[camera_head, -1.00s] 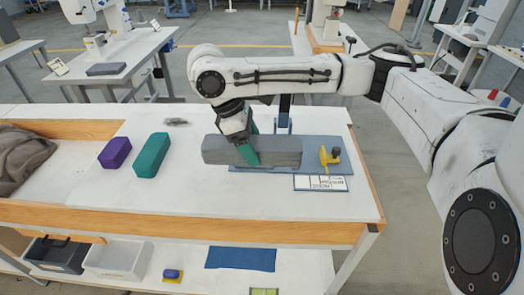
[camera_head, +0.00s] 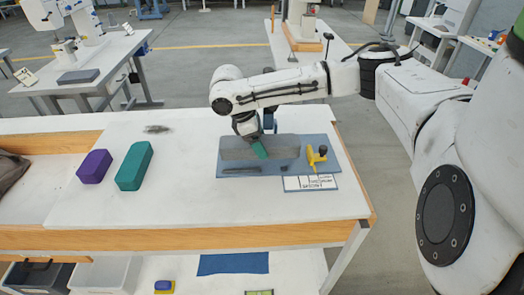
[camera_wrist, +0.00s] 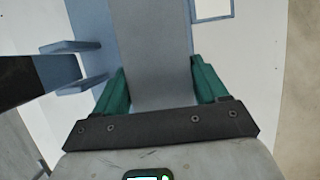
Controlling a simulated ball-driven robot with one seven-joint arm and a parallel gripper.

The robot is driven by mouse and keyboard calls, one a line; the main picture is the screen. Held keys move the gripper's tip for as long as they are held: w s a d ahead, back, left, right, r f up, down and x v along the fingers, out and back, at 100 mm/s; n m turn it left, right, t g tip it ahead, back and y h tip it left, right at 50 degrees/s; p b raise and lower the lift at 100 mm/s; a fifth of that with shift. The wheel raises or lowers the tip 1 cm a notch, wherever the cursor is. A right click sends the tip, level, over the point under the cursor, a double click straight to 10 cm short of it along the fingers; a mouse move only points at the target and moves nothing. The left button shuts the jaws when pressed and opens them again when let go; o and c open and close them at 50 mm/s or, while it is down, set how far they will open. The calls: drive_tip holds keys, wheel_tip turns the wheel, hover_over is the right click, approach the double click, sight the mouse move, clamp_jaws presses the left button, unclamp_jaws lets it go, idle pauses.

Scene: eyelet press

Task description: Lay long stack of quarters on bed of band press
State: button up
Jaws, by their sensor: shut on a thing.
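The long stack of quarters is a long grey block (camera_head: 285,152) lying lengthwise over the bed (camera_head: 225,171), the blue-grey plate of the band press. In the wrist view the stack (camera_wrist: 155,60) runs between the fingers of my gripper (camera_wrist: 158,76). Part of the stack is hidden behind the gripper.
A yellow handle (camera_head: 316,157) stands at the plate's right end. A printed card (camera_head: 310,184) lies in front. Teal (camera_head: 134,166) and purple (camera_head: 94,167) blocks stand to the left. The table's front is clear.

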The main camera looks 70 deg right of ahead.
drive_tip(key=f, duration=0.1)
drive_tip(key=d+f, duration=0.1)
drive_tip(key=f, duration=0.1)
drive_tip(key=shift+s+f, duration=0.15)
drive_tip(key=shift+f, duration=0.45)
drive_tip(key=shift+f, duration=0.15)
drive_tip(key=o, duration=1.5)
